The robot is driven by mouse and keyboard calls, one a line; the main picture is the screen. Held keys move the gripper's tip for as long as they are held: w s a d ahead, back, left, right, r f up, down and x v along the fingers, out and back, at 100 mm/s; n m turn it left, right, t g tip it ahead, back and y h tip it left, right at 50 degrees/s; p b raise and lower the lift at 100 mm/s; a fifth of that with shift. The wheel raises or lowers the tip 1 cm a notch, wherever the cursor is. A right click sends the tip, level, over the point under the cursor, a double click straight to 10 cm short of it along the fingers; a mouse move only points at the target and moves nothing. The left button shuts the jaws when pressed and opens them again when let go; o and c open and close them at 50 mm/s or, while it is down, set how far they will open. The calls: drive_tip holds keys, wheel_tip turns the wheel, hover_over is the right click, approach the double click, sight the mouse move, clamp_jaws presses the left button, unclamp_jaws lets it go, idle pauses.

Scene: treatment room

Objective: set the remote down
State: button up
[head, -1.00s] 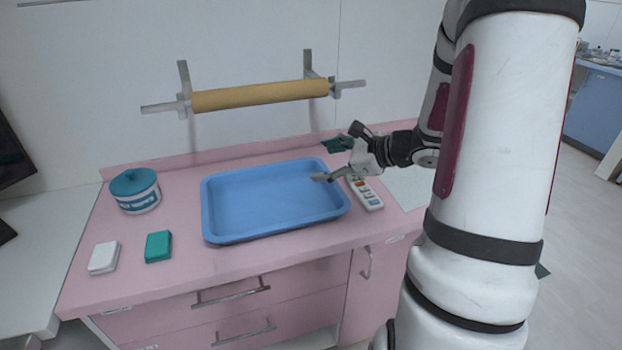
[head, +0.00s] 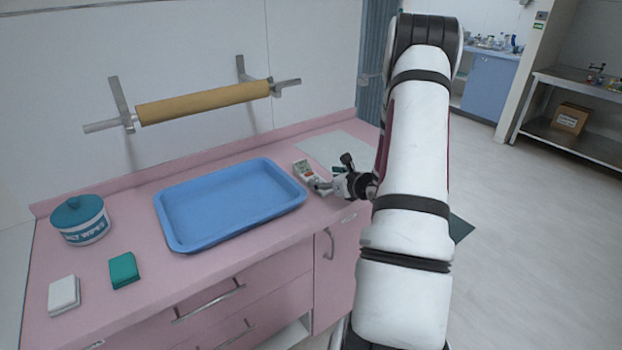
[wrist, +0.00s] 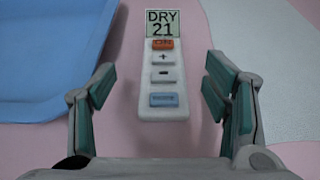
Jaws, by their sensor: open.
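The remote (wrist: 163,95) is white, with a screen reading "DRY 21", an orange button and a blue button. In the wrist view it lies on the pink counter, between my gripper's two spread fingers and ahead of them, with gaps on both sides. In the head view the remote (head: 303,169) lies just right of the blue tray. My gripper (head: 318,186) is at its near end, open and empty. The wrist view shows the gripper's green finger pads (wrist: 162,92) apart. The head view partly hides the remote behind the gripper.
The blue tray (head: 172,225) is close on the left of the remote. A pale mat (head: 335,147) lies to the right. A wipes tub (head: 80,220), a white block (head: 64,295) and a green block (head: 124,270) stand at the left. A paper roll (head: 200,103) is on the wall.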

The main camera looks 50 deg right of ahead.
sight(313, 176)
drive_tip(key=shift+d+p+x, duration=0.2)
drive_tip(key=shift+p+x, duration=0.2)
drive_tip(key=shift+x, duration=2.8)
drive_tip(key=shift+s+f, duration=0.15)
drive_tip(key=shift+f, duration=0.05)
drive_tip(key=c, duration=1.5)
drive_tip(key=shift+o, duration=0.2)
drive_tip(key=shift+r, duration=0.15)
drive_tip(key=shift+r, duration=0.5)
drive_tip(key=shift+s+d+r+b, duration=0.1)
drive_tip(key=shift+s+r+b, duration=0.15)
drive_tip(key=shift+r, duration=0.35)
drive_tip(key=shift+s+d+r+b, duration=0.15)
drive_tip(key=shift+s+r, duration=0.15)
drive_tip(key=shift+r, duration=0.25)
drive_tip(key=s+d+r+b, duration=0.1)
drive_tip(key=s, duration=1.3)
drive_tip(key=shift+s+d+r, duration=0.15)
drive_tip(key=shift+s+r, duration=0.05)
drive_tip(key=shift+s, duration=0.2)
